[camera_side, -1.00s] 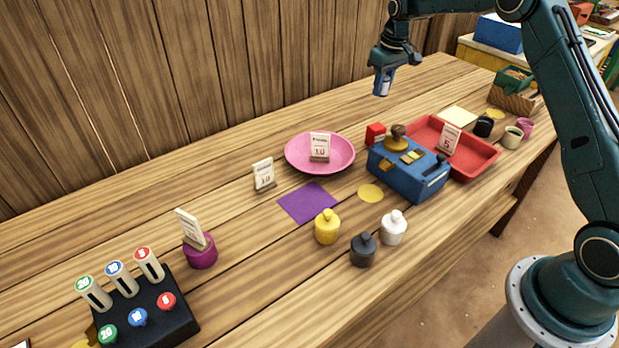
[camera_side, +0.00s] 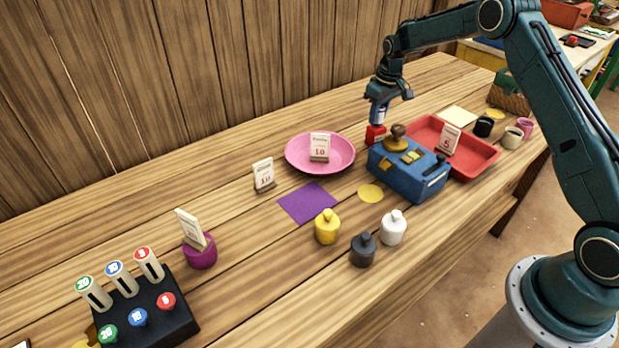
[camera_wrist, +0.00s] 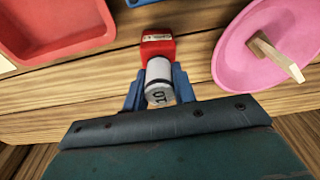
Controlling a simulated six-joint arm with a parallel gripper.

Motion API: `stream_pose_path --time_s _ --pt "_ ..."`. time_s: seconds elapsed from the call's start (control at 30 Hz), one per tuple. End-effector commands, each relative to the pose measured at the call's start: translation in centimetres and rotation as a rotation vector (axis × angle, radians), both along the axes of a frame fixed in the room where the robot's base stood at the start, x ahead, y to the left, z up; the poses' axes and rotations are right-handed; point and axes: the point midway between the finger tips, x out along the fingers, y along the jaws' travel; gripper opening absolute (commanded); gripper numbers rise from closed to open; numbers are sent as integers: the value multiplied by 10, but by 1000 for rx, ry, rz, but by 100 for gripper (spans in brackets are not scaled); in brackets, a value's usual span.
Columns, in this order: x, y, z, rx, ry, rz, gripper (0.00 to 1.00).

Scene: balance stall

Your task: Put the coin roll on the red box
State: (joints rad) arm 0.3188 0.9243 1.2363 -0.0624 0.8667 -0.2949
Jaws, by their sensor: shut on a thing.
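My gripper (camera_side: 379,112) is shut on the coin roll (camera_side: 378,117), a small whitish cylinder. In the wrist view the coin roll (camera_wrist: 158,80) sits between the blue fingers, with dark "10" markings on its near end. The small red box (camera_side: 375,135) stands on the table between the pink plate and the blue case. In the side view the coin roll is upright just over the red box, its lower end at or very near the top. I cannot tell whether they touch. In the wrist view the red box (camera_wrist: 157,46) shows just beyond the roll.
The pink plate (camera_side: 292,157) with a price card is left of the box. The blue case (camera_side: 412,181) with a stamp on it stands close on its right, in front of the red tray (camera_side: 484,165). Bare table lies behind the box.

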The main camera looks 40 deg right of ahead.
Motion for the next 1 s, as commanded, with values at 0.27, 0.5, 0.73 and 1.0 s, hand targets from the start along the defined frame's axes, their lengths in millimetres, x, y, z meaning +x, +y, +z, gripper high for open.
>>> stream_pose_path --time_s 0.27,0.5,0.73,1.0 --pt "0 0 -5 -1 -2 0 0" --pt "0 0 -8 -1 -1 0 0" --pt "0 0 -9 0 0 0 48" --pt "0 0 -7 0 -1 0 48"
